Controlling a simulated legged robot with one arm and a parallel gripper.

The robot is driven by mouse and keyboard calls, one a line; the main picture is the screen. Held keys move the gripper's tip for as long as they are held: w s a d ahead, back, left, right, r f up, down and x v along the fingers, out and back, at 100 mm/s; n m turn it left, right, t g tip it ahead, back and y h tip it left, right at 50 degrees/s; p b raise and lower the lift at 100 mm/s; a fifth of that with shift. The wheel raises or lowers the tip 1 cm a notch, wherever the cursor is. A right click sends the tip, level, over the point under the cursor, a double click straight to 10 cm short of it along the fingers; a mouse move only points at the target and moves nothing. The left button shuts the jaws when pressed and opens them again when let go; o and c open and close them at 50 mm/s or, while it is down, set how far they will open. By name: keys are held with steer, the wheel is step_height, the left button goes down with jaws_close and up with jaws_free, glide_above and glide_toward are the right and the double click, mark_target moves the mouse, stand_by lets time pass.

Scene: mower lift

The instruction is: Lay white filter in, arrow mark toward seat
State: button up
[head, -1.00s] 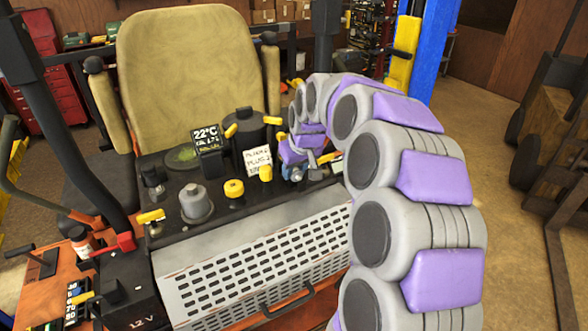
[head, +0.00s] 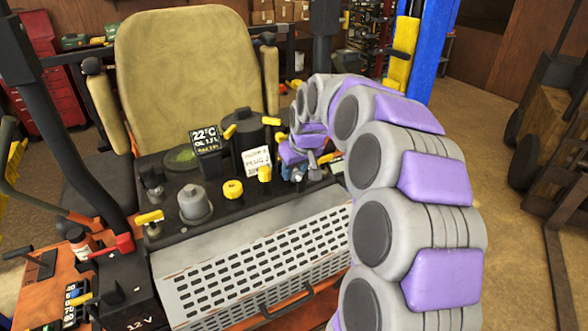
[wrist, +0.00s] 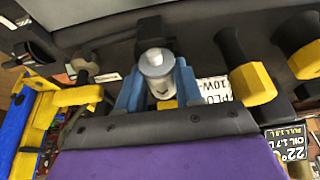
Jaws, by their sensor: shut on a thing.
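The white filter (wrist: 156,72) is a small pale cylinder with a white tip. It stands between the two blue fingers of my gripper (wrist: 156,88), which is shut on it. A small dark mark shows low on its side; I cannot tell if it is an arrow. In the head view my gripper (head: 296,168) is low over the right end of the black engine deck, and the filter is mostly hidden there. The tan seat (head: 190,75) rises behind the deck. Whether the filter touches a slot is hidden.
A yellow knob (head: 233,189), a grey capped cylinder (head: 195,204) and a handwritten card (head: 256,162) stand on the deck left of my gripper. A yellow-handled part (wrist: 245,68) is close to the fingers. A slotted grey guard (head: 255,275) lies in front.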

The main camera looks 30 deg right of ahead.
steer(key=shift+f, duration=0.15)
stand_by(1.1)
steer(key=shift+f, duration=0.2)
steer(key=shift+r, duration=0.3)
stand_by(0.5)
steer(key=o, duration=1.1)
